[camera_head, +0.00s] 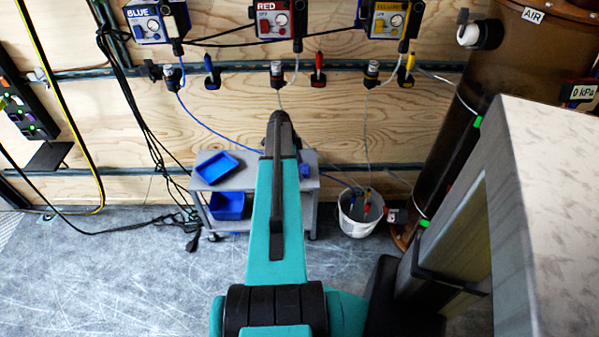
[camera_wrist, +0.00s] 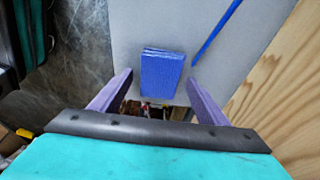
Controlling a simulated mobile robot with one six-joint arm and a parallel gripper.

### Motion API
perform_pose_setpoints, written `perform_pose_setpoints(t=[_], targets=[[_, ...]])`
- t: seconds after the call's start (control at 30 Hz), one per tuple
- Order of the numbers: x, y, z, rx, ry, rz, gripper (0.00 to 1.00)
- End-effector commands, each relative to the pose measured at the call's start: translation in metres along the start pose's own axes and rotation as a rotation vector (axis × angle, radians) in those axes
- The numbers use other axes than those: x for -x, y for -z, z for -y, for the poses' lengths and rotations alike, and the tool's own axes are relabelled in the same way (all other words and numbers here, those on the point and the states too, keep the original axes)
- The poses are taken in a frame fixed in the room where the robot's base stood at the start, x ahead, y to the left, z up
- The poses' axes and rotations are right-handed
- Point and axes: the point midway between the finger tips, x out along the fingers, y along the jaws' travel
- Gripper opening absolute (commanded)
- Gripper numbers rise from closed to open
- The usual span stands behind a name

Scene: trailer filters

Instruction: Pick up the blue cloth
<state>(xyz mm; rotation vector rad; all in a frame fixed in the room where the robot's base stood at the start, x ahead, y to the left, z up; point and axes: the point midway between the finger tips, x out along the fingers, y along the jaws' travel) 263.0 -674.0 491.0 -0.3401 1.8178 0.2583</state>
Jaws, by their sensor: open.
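The blue cloth (camera_wrist: 162,73) is a folded, ribbed rectangular stack on the grey top (camera_wrist: 130,28) of a small cart, near its edge in the wrist view. In the head view a small blue patch (camera_head: 305,170) just right of my arm appears to be the same cloth. My gripper (camera_wrist: 158,79) is open, with one purple finger on each side of the cloth in the picture. Gaps show on both sides, and the cloth rests on the cart. Whether the fingertips are down at its height I cannot tell. In the head view my arm hides the gripper.
A blue tray (camera_head: 217,167) stands on the cart's left part, with a blue bin (camera_head: 227,205) below. A thin blue hose (camera_wrist: 217,32) passes close by. A white bucket (camera_head: 361,213) stands right of the cart, before the wooden wall (camera_head: 330,110).

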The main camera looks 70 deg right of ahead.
Motion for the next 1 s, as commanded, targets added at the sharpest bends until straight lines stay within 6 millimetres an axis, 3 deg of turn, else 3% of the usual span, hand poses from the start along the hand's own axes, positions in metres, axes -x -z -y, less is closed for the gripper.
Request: perform_pose_setpoints(t=[0.1,0.37,0.77,1.0], targets=[[0.0,0.0,0.0,0.0,0.0,0.0,0.69],[0.0,0.0,0.0,0.0,0.0,0.0,0.25],[0.004,0.001,0.0,0.0,0.0,0.0,0.25],[0.023,0.006,0.0,0.0,0.002,0.0,0.25]])
